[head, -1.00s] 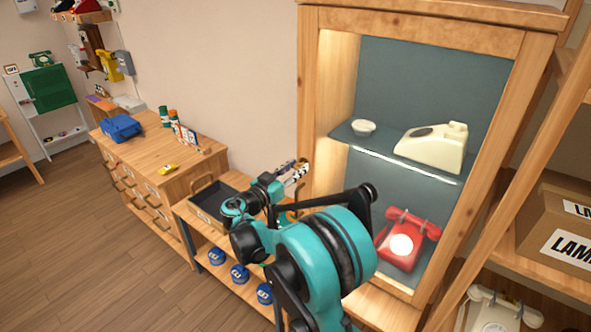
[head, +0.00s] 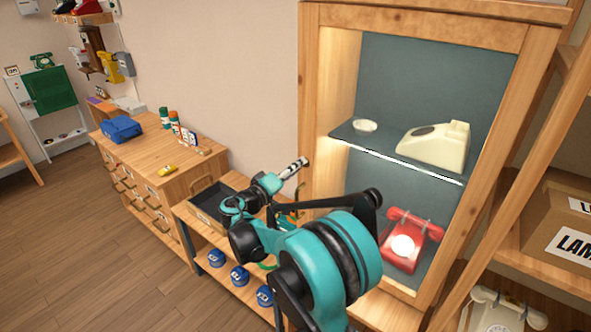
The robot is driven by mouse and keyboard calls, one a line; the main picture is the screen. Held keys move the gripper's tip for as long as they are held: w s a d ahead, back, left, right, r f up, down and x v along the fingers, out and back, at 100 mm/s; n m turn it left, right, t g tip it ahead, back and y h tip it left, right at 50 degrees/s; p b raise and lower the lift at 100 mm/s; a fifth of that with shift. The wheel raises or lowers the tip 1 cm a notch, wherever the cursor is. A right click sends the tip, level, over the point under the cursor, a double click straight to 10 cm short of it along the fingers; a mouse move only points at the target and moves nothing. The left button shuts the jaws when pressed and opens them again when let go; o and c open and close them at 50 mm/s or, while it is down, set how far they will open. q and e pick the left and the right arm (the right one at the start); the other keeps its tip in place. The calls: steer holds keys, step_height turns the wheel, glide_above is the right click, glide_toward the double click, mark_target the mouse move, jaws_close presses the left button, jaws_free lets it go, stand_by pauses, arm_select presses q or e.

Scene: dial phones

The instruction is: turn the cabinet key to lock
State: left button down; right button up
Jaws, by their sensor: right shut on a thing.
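The display cabinet (head: 312,95) is a tall wooden frame with a dark blue-grey interior and a glass shelf. My right gripper (head: 302,163) is at the cabinet's left edge, at the end of my teal and black arm. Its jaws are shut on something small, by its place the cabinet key. The key and any keyhole are hidden or too small to make out. My left gripper is not in view.
The cabinet holds a cream phone (head: 436,147), a small white bowl (head: 365,126) and a red dial phone (head: 405,245). A low wooden bench (head: 213,268) with a dark tray (head: 209,199) stands to the left. A box (head: 560,225) sits on the right shelf.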

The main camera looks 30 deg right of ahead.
steer(key=n, duration=0.6)
steer(key=shift+f+b, duration=0.1)
steer(key=shift+b, duration=0.2)
steer(key=shift+n, duration=0.4)
steer(key=o, duration=1.2)
steer(key=shift+c, duration=0.2)
steer(key=shift+a, duration=0.15)
steer(key=v, duration=1.1)
steer(key=shift+a, duration=0.35)
steer(key=shift+s, duration=0.1)
